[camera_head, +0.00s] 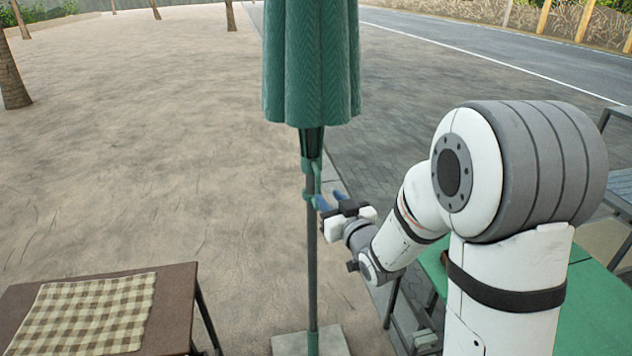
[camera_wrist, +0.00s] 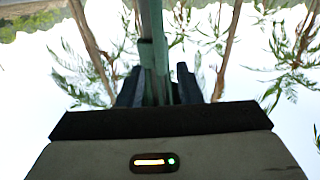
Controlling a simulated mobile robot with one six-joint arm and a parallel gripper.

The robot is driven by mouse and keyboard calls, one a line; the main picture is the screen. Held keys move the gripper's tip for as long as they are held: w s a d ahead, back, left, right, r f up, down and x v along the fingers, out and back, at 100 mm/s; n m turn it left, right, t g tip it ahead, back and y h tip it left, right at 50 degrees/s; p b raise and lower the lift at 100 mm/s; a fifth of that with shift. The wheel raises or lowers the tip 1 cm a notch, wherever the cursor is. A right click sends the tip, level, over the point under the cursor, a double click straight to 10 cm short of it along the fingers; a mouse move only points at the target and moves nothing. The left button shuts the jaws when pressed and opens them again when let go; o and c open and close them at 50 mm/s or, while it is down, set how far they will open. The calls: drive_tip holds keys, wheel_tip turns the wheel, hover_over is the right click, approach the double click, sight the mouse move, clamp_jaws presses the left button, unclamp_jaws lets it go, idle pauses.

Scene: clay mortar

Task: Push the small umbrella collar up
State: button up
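A closed green umbrella (camera_head: 312,65) hangs on an upright dark pole (camera_head: 312,260). A small green collar (camera_head: 310,196) with a strut-like piece sits on the pole below the canopy. My gripper (camera_head: 330,199) is at the collar's height, just to its right. Its two bluish fingers are spread apart. In the wrist view, the green collar (camera_wrist: 147,54) and pole show between and beyond the dark fingers of my gripper (camera_wrist: 159,82). The fingers do not look closed on it. Whether they touch it I cannot tell.
A brown table (camera_head: 176,300) with a checked cloth (camera_head: 90,315) stands at lower left. A green table (camera_head: 585,310) is at lower right, behind my arm. The pole stands in a pale base (camera_head: 335,340).

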sight(319, 185)
drive_tip(key=p+x, duration=0.2)
drive_tip(key=x, duration=0.5)
drive_tip(key=shift+w+a, duration=0.1)
drive_tip(key=shift+w, duration=0.15)
drive_tip(key=shift+c, duration=0.4)
clamp_jaws()
drive_tip(key=shift+s, duration=0.1)
